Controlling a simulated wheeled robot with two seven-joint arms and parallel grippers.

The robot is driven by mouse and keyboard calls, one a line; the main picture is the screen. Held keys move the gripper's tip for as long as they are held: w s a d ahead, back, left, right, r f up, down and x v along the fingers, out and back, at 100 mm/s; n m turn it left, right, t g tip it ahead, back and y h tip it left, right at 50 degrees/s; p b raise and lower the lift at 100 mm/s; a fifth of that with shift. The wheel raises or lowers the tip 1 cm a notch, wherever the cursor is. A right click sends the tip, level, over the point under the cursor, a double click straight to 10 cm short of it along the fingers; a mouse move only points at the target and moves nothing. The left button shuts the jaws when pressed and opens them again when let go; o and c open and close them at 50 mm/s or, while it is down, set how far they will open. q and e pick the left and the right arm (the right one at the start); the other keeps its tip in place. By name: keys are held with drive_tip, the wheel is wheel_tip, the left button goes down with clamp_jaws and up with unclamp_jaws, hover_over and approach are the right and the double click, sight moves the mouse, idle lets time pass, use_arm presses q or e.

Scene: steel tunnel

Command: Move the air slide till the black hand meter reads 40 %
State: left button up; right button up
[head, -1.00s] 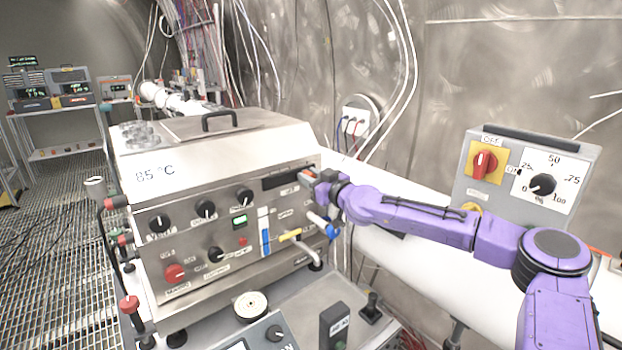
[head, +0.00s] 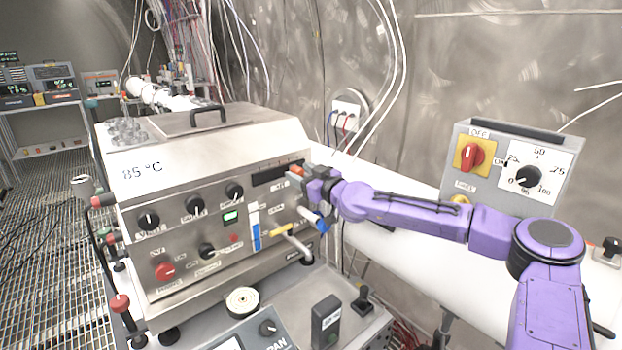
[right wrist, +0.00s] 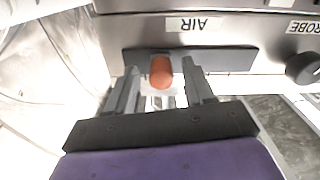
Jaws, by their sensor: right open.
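The air slide's dark slot (head: 270,173) is on the upper right of the steel box's front. Its orange-red knob (head: 297,170) is at the slot's right end. In the right wrist view the slot (right wrist: 228,60) appears upside down under an AIR label, with the knob (right wrist: 161,72) left of its middle. My right gripper (head: 304,179) is at the knob; in the wrist view its fingers (right wrist: 162,80) stand open, one on each side, with visible gaps. My left gripper is out of view.
Blue-handled valve (head: 318,222) and a yellow-handled tap (head: 281,230) stick out below my right gripper. Several black knobs and a red knob (head: 165,271) are on the front. A grey panel with a dial (head: 528,177) stands at right, near my right arm.

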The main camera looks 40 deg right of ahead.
drive_tip(key=s+p, duration=0.7)
drive_tip(key=s, duration=0.2)
drive_tip(key=shift+s+d, duration=0.35)
